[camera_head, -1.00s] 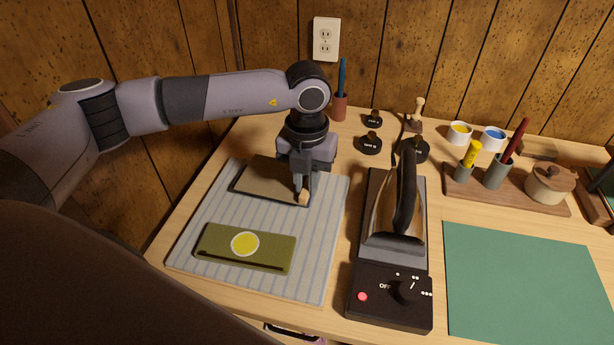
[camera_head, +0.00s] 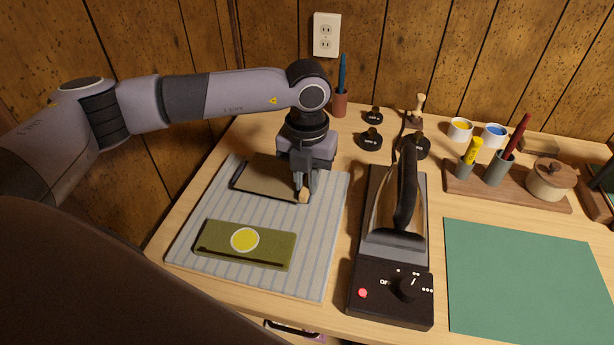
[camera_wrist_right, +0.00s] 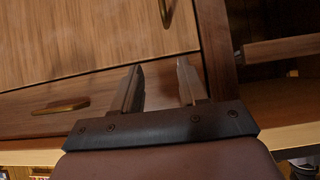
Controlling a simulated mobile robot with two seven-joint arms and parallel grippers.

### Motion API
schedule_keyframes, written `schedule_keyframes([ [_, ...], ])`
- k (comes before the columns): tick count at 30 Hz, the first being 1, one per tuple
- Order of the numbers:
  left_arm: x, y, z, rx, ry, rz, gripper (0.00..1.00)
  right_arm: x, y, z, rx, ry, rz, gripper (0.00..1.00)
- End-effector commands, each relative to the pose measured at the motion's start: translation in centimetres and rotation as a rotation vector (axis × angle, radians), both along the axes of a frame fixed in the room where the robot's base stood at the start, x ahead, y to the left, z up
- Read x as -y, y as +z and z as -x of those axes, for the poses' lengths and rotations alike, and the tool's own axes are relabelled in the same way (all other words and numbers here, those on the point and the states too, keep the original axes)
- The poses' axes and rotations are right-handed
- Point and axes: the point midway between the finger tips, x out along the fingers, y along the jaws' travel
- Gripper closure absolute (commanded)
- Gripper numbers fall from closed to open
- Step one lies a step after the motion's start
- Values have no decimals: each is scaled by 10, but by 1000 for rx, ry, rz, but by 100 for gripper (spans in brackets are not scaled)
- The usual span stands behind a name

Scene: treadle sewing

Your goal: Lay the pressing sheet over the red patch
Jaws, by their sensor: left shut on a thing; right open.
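The pressing sheet (camera_head: 268,177) looks like a tan panel with a dark edge. It lies at the back of the grey striped mat (camera_head: 322,262). My left gripper (camera_head: 304,193) points down at the sheet's right front corner, shut on its small wooden tab (camera_head: 303,197). No red patch shows; anything under the sheet is hidden. A green fabric piece with a yellow round patch (camera_head: 245,240) lies at the front of the mat, apart from the sheet. My right gripper (camera_wrist_right: 158,82) is open and empty in the right wrist view, in front of wooden drawers.
An iron (camera_head: 403,200) rests on its black base (camera_head: 390,297), with a lit red lamp, just right of the mat. A green mat (camera_head: 525,280) lies clear at the right. Behind are dark weights (camera_head: 369,139), paint cups (camera_head: 460,130) and a wooden tool rack (camera_head: 520,191).

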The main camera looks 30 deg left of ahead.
Motion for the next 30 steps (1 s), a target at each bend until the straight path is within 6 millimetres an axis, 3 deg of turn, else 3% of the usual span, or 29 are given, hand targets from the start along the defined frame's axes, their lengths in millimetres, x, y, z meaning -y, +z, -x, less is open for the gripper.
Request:
schedule_keyframes([
  [7,0,-4,0,0,0,0,100,1,-4,0,0,-1,1,57],
  [8,0,-4,0,0,0,1,74,1,-3,0,-1,-1,1,57],
  [9,0,-3,0,0,0,0,61,1,-3,0,-1,-1,1,57],
  [10,0,-3,0,0,0,0,54,1,-3,0,-1,-1,1,57],
  [21,0,-2,0,1,0,1,54,0,-3,0,-5,-2,-3,57],
  [30,0,47,-1,4,0,1,54,-3,1,-1,1,2,-7,57],
])
